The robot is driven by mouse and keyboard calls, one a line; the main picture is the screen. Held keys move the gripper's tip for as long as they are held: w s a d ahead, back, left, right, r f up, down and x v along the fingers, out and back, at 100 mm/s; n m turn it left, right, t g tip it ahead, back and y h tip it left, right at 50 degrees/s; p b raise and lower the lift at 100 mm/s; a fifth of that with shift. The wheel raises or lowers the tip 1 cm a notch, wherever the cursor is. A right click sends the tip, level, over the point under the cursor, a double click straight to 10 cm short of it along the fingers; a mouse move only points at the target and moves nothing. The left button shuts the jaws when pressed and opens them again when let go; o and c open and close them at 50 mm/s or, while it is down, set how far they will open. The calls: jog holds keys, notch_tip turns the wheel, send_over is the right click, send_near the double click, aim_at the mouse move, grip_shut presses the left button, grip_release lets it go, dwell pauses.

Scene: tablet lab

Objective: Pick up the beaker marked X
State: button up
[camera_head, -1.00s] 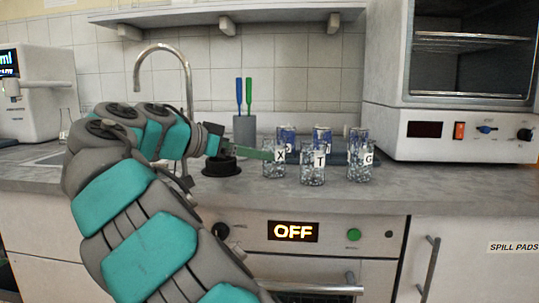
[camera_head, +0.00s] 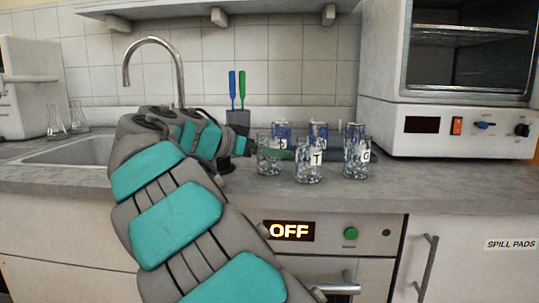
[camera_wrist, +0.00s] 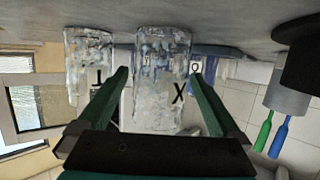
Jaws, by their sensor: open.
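The beaker marked X (camera_wrist: 158,95) is clear glass with a black X on its side. In the wrist view it stands between the two green fingers of my gripper (camera_wrist: 160,76), which are open on either side of it with room beside each. In the head view the beaker (camera_head: 268,162) is at the left of the front row. My gripper (camera_head: 274,152) reaches it from the left, and a finger crosses in front of it and covers its letter. I cannot tell whether the fingers touch the glass.
The beaker marked T (camera_head: 308,167) stands just right of it, also in the wrist view (camera_wrist: 86,60). The beaker marked G (camera_head: 356,165) is farther right. Several blue-topped beakers (camera_head: 318,130) stand behind. A grey holder (camera_head: 238,122) with blue and green tools is behind my gripper.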

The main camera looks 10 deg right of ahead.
jog(key=shift+c, duration=0.4)
jog(key=c, duration=1.3)
jog(key=shift+r, duration=0.2)
